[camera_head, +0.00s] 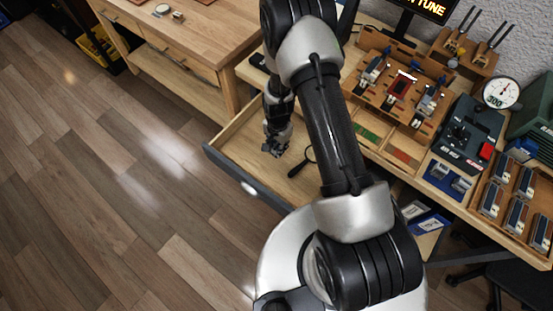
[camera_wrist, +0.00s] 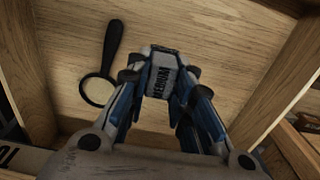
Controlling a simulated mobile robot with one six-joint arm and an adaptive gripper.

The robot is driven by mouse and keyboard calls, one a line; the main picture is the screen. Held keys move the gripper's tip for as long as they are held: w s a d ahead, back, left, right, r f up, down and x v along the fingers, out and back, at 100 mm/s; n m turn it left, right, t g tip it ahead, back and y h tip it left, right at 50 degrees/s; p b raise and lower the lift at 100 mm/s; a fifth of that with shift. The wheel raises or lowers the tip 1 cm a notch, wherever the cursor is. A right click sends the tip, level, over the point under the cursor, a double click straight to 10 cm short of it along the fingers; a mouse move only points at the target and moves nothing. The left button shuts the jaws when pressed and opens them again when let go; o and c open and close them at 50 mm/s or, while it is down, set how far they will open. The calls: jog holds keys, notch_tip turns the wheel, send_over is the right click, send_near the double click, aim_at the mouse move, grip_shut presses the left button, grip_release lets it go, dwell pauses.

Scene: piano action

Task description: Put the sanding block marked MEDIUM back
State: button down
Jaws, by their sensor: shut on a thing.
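My gripper (camera_wrist: 158,82) is shut on the sanding block marked MEDIUM (camera_wrist: 160,78), a small grey block with dark lettering, held between the fingertips in the wrist view. In the head view my gripper (camera_head: 275,148) is over the open drawer (camera_head: 226,166) below the workbench, and the block is too small there to make out. The wrist view shows the wooden drawer bottom (camera_wrist: 215,40) behind the block. I cannot tell whether the block touches the drawer bottom.
A magnifying glass with a black handle (camera_wrist: 113,46) lies in the drawer, also visible in the head view (camera_head: 302,164). Drawer walls (camera_wrist: 292,72) stand around it. The bench holds a wooden rack (camera_head: 401,107), a dial gauge (camera_head: 501,92) and a tray of several blocks (camera_head: 511,208).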

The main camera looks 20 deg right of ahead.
aim_at(277, 162)
notch_tip(277, 162, down, 9)
jog(key=shift+r+b, duration=0.1)
jog(key=shift+b, duration=0.9)
jog(key=c, duration=1.4)
grip_release()
